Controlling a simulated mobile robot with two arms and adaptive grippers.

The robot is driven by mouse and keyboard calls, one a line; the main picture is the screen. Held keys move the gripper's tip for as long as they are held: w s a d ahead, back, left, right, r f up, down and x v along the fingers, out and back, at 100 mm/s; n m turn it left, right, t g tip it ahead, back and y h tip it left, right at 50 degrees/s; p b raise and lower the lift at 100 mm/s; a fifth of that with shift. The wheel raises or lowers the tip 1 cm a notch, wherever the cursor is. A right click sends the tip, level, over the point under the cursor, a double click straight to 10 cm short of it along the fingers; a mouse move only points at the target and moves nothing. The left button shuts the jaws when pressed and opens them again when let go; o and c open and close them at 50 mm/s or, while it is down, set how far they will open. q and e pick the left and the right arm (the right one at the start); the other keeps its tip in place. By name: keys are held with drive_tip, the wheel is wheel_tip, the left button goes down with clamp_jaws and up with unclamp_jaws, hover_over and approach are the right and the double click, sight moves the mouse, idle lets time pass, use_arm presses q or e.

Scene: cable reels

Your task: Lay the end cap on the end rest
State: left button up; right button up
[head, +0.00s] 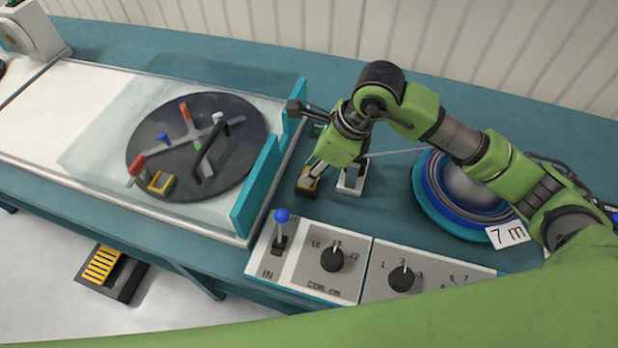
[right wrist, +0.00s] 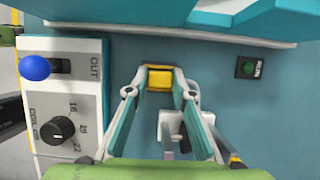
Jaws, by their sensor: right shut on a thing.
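My right gripper (head: 308,182) points down at the teal bench, between the clear-covered disc and the cable coil. It is shut on the end cap, which is mostly hidden by the fingers. A small yellow block (right wrist: 159,78) shows between the fingertips in the right wrist view. Yellow with a dark side (head: 306,188) also shows at the fingertips in the head view. I cannot clearly tell cap from end rest there, nor whether they touch. A light cable (head: 395,153) runs from the coil towards the gripper. My left gripper is not in view.
A white stand (head: 352,179) is close beside the fingers. The blue coil (head: 433,190) with a "7 m" card lies to the right. A control panel (head: 310,285) with a blue-knobbed lever is in front. A dark disc (head: 150,140) under a clear cover is left.

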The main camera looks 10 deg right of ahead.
drive_tip(key=shift+s+f, duration=0.1)
drive_tip(key=shift+f, duration=0.1)
drive_tip(key=o, duration=1.1)
drive_tip(key=o, duration=0.3)
drive_tip(key=shift+r, duration=0.1)
drive_tip(key=shift+r, duration=0.1)
drive_tip(key=shift+r+p, duration=0.35)
drive_tip(key=shift+r, duration=0.4)
drive_tip(key=shift+r, duration=0.2)
